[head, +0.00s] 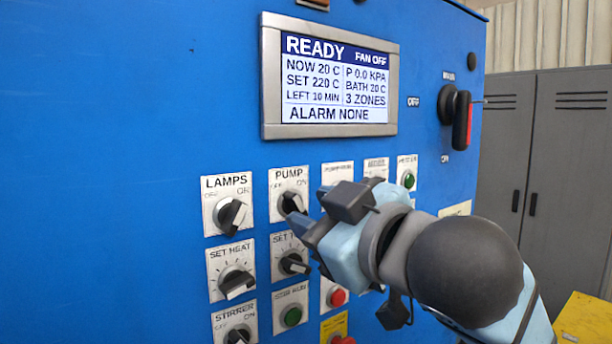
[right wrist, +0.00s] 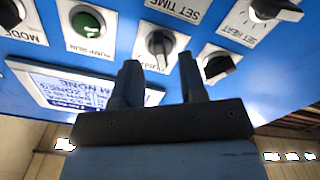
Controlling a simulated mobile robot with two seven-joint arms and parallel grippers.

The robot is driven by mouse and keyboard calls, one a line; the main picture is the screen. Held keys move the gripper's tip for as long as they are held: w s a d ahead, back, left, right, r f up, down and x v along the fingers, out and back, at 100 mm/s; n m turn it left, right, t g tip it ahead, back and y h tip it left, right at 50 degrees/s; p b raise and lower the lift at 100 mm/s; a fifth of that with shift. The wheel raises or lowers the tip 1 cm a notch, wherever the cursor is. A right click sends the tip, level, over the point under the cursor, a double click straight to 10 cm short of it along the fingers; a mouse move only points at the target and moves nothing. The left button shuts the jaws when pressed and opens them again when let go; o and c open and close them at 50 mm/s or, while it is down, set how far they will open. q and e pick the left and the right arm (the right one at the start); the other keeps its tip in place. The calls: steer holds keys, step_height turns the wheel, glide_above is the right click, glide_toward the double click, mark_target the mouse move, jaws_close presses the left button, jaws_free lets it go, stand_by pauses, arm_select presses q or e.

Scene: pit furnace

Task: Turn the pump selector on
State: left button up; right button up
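The pump selector (head: 289,203) is a black knob on a white plate marked PUMP, OFF at left and ON at right, on the blue panel below the display. Which mark its handle points to is not clear. It also shows in the right wrist view (right wrist: 160,46), upside down, beyond the gap between my fingers. My right gripper (head: 299,219) is just in front of the panel at the selector's lower right. In the right wrist view its two fingers (right wrist: 160,80) are apart with nothing between them. Whether a finger touches the knob is not clear. My left gripper is out of view.
The lamps knob (head: 231,215) is close at left, and the set time knob (head: 293,264) is just below. A green button (right wrist: 88,25) shows in the right wrist view. The display (head: 335,80) reads READY, FAN OFF, P 0.0 KPA.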

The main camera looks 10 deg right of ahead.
mark_target(296, 205)
steer(key=shift+x, duration=1.3)
jaws_close()
